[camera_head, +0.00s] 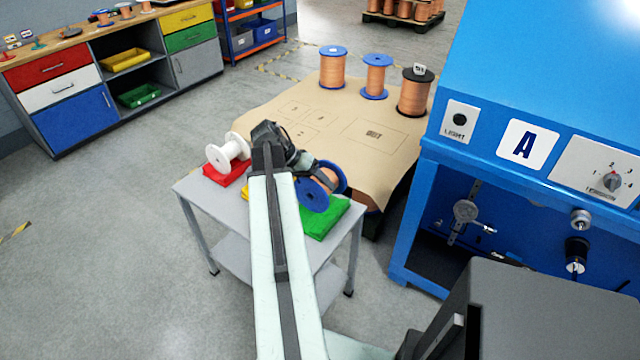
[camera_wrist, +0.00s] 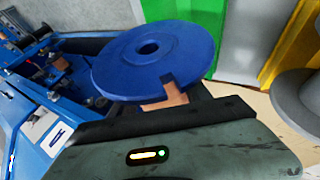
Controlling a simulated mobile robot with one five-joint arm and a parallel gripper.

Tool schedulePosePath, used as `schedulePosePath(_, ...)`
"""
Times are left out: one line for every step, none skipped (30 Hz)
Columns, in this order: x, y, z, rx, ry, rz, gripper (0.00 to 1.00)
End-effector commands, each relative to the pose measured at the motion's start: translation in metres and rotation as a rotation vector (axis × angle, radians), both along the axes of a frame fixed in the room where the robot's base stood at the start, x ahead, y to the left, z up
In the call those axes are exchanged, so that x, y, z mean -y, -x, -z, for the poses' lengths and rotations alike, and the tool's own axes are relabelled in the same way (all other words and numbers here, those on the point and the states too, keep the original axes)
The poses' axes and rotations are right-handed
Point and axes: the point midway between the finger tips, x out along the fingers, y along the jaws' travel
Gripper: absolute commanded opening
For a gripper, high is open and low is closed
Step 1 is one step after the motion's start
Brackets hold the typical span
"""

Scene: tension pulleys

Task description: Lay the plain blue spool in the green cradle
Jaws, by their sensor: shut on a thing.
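The blue spool (camera_head: 316,194) has blue flanges and a copper winding, and lies tilted on its side in my gripper (camera_head: 318,176). In the wrist view its blue flange (camera_wrist: 150,58) faces the camera, with a bit of copper showing between the dark jaws (camera_wrist: 168,100). My gripper is shut on it. In the head view the spool overlaps the far left part of the green cradle (camera_head: 326,222) on the grey stand; I cannot tell whether they touch. My arm hides part of the stand.
A white spool (camera_head: 228,150) sits on a red cradle (camera_head: 222,176) at the stand's left. A yellow cradle (camera_head: 273,193) is mostly hidden. Several copper spools, including a black-flanged one (camera_head: 415,92), stand on the tan tabletop (camera_head: 290,100) behind. A blue machine (camera_head: 540,90) rises at the right.

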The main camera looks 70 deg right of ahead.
Motion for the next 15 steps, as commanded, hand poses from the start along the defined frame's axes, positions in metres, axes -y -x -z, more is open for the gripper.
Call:
schedulePosePath(0.0, 0.001, 0.01, -0.002, 0.001, 0.0, 0.0)
schedulePosePath(0.0, 0.001, 0.012, -0.002, 0.001, 0.0, 0.0)
schedulePosePath(0.0, 0.001, 0.016, -0.002, 0.001, 0.0, 0.0)
schedulePosePath(0.0, 0.001, 0.019, -0.002, 0.001, 0.001, 0.0)
schedulePosePath(0.0, 0.001, 0.022, -0.002, 0.001, 0.001, 0.0)
schedulePosePath(0.0, 0.001, 0.026, -0.002, 0.001, 0.001, 0.0)
schedulePosePath(0.0, 0.001, 0.029, -0.002, 0.001, 0.001, 0.0)
schedulePosePath(0.0, 0.001, 0.032, -0.002, 0.001, 0.001, 0.0)
schedulePosePath(0.0, 0.001, 0.035, -0.002, 0.001, 0.001, 0.0)
schedulePosePath(0.0, 0.001, 0.038, -0.003, 0.001, 0.001, 0.0)
schedulePosePath(0.0, 0.001, 0.041, -0.003, 0.001, 0.001, 0.0)
schedulePosePath(0.0, 0.001, 0.044, -0.003, 0.001, 0.001, 0.0)
schedulePosePath(0.0, 0.001, 0.046, -0.003, 0.001, 0.001, 0.0)
schedulePosePath(0.0, 0.001, 0.048, -0.003, 0.001, 0.001, 0.0)
schedulePosePath(0.0, 0.001, 0.05, -0.003, 0.001, 0.001, 0.0)
